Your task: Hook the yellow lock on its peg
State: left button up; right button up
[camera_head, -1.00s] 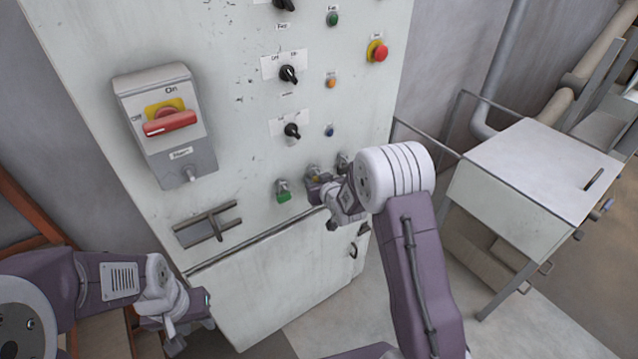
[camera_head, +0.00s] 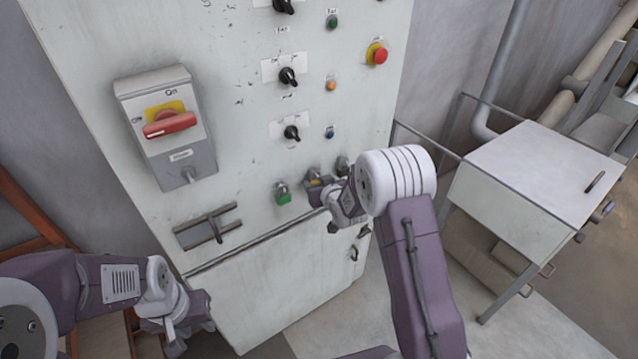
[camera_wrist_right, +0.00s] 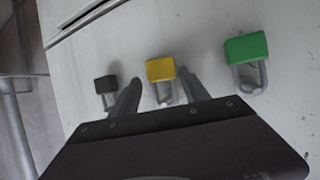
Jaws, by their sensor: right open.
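The yellow lock (camera_wrist_right: 161,70) is at the cabinet front in the right wrist view, its metal shackle partly hidden behind my gripper. Its peg cannot be made out clearly. My right gripper (camera_wrist_right: 158,84) is open, with one finger on each side of the lock. I cannot tell whether either finger touches it. In the head view my right gripper (camera_head: 318,190) is at the lock row and mostly covers the yellow lock. My left gripper (camera_head: 206,312) is low at the left, by the cabinet's lower panel, away from the locks; its jaw opening is unclear.
A green lock (camera_wrist_right: 246,47) hangs on one side of the yellow lock and a black lock (camera_wrist_right: 106,85) on the other, both close to my fingers. A red-handled switch box (camera_head: 165,125) and a metal bracket (camera_head: 207,226) protrude from the cabinet (camera_head: 240,150).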

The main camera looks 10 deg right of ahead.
jog(key=shift+a, duration=0.15)
jog(key=shift+s+r, duration=0.15)
jog(key=shift+s, duration=0.05)
jog(key=shift+w+a+r+b+v, duration=0.5)
jog(key=shift+r+b+v, duration=0.45)
jog(key=shift+v, duration=4.95)
jog(key=s+f+g, duration=0.5)
jog(key=s+f, duration=0.1)
jog(key=s, duration=0.6)
jog(key=s+d+f+m+g+h, duration=0.1)
jog(key=s+f+g, duration=0.4)
jog(key=s, duration=0.7)
jog(key=shift+f+g, duration=0.35)
jog(key=shift+g, duration=0.45)
